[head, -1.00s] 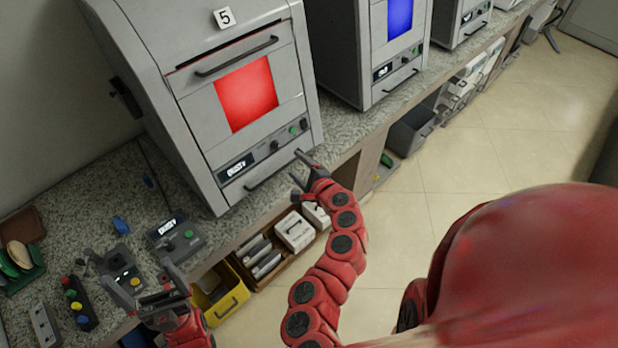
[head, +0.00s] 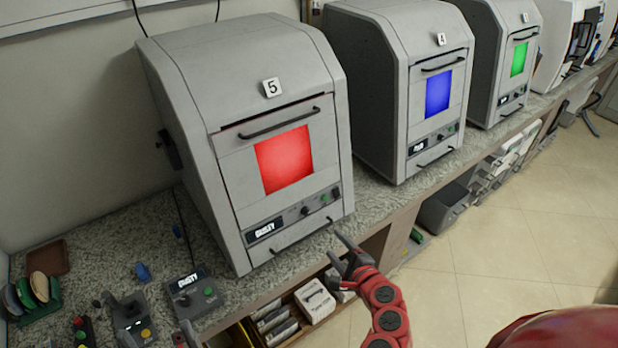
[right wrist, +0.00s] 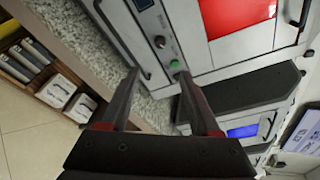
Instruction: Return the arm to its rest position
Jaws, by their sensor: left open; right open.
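My right gripper (head: 343,253) is open and empty in front of the lower edge of grey machine 5 (head: 250,200), which has a red lit window (head: 285,160). In the right wrist view its two fingers (right wrist: 165,100) stand apart with nothing between them, near the machine's lower panel and green button (right wrist: 177,66). My left gripper (head: 155,338) is at the bottom left edge of the head view, mostly cut off, by the small control boxes on the counter. It shows as open and holds nothing that I can see.
Machine 4 (head: 395,110) with a blue window and another with a green window stand farther along the counter (head: 110,235). Below are shelves with white boxes (head: 315,300).

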